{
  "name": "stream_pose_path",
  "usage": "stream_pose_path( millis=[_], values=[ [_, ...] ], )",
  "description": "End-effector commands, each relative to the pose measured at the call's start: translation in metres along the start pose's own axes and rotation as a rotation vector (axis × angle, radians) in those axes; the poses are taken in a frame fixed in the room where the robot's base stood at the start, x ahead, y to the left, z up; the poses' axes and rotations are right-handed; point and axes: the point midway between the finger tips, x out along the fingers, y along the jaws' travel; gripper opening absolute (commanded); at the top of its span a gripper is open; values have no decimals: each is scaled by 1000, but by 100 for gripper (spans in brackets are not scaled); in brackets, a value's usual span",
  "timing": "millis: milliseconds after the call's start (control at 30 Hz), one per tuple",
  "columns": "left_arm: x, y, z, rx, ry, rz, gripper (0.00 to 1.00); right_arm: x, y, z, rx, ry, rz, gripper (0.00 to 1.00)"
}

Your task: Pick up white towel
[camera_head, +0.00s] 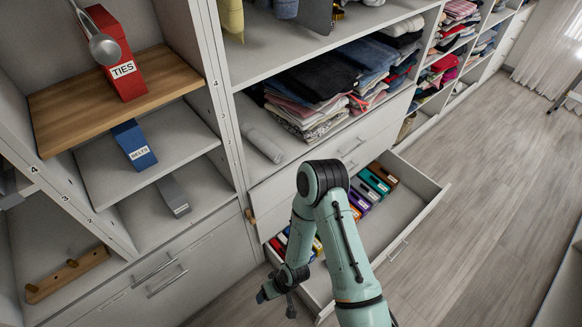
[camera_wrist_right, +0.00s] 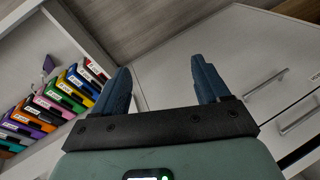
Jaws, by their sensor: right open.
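A rolled white towel (camera_head: 264,143) lies on the middle shelf in the head view, left of the folded clothes stacks. My right gripper (camera_head: 277,300) is low in front of the cabinet, by the left end of the open drawer, well below and apart from the towel. In the right wrist view its two blue fingers (camera_wrist_right: 158,75) are spread with nothing between them. The towel does not show in the right wrist view. My left gripper is not in view.
The open drawer (camera_head: 412,215) with several coloured labelled boxes (camera_wrist_right: 65,95) juts out below the towel's shelf. Folded clothes (camera_head: 310,115) are right of the towel. An upright divider (camera_head: 228,130) is on its left. The floor at right is clear.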

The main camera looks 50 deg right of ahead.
Motion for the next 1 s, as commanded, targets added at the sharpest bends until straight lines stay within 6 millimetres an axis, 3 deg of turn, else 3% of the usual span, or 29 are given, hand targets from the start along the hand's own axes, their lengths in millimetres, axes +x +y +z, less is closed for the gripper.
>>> stream_pose_path(
  millis=[33,167,300,400,500,700,833,1000],
  values=[
    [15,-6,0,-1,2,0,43,3,16,-34,-14,96,0,75],
    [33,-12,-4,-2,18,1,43,-19,45,-118,-91,323,6,75],
    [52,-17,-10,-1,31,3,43,-65,79,-197,-193,554,50,75],
    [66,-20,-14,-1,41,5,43,-109,101,-243,-282,703,102,75],
    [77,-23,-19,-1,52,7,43,-154,119,-277,-373,824,164,75],
    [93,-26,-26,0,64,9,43,-224,135,-313,-519,970,269,75],
    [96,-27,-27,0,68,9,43,-244,136,-320,-564,1005,300,75],
    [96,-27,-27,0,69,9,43,-248,136,-322,-573,1010,305,75]
  ],
)
